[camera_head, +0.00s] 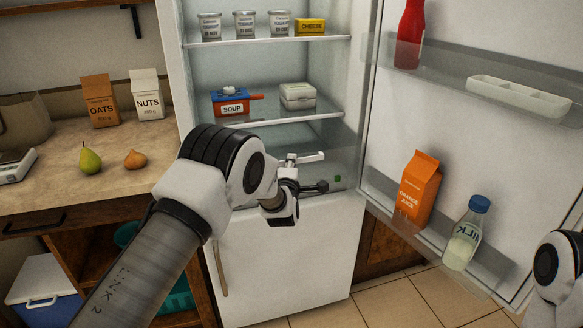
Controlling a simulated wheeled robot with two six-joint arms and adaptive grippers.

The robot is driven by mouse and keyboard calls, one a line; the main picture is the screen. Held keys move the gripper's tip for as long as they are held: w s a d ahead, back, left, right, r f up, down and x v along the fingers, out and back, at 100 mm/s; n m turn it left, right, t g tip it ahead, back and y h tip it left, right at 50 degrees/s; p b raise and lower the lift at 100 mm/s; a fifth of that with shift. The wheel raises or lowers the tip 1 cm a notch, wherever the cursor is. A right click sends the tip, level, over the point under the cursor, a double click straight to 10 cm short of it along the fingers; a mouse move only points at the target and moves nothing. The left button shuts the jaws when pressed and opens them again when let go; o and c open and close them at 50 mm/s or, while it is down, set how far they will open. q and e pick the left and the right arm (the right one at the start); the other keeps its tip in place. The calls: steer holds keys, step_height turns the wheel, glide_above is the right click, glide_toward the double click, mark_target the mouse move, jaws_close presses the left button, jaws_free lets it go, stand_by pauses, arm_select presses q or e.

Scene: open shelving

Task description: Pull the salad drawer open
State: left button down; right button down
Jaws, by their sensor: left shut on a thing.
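The salad drawer (346,160) is the clear compartment at the bottom of the open fridge, under the lower shelf. A small green item (337,178) shows at it. My left gripper (318,187) is at the drawer's front, with its dark fingers shut on what appears to be the drawer's handle. My left forearm and wrist hide the left part of the drawer, and the grip itself is small and partly hidden. Part of my right arm shows at the lower right edge; its gripper is out of view.
The open fridge door (440,130) stands at right, holding a red bottle (410,35), orange juice (419,188) and milk (467,235). The counter (60,188) at left carries oats, nuts and fruit. Tiled floor (395,305) is free in front.

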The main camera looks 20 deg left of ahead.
arm_select(q)
steer(key=shift+s+d, duration=0.15)
steer(key=shift+s, duration=0.1)
arm_select(e)
steer(key=shift+s+d, duration=0.2)
steer(key=shift+s, duration=0.05)
arm_select(q)
steer(key=c, duration=1.1)
jaws_free()
steer(key=s, duration=0.4)
steer(key=s+d, duration=0.1)
steer(key=s, duration=0.2)
steer(key=s+d, duration=0.1)
steer(key=s, duration=0.3)
steer(key=shift+s+d, duration=0.15)
steer(key=shift+s, duration=0.2)
steer(key=shift+f, duration=0.1)
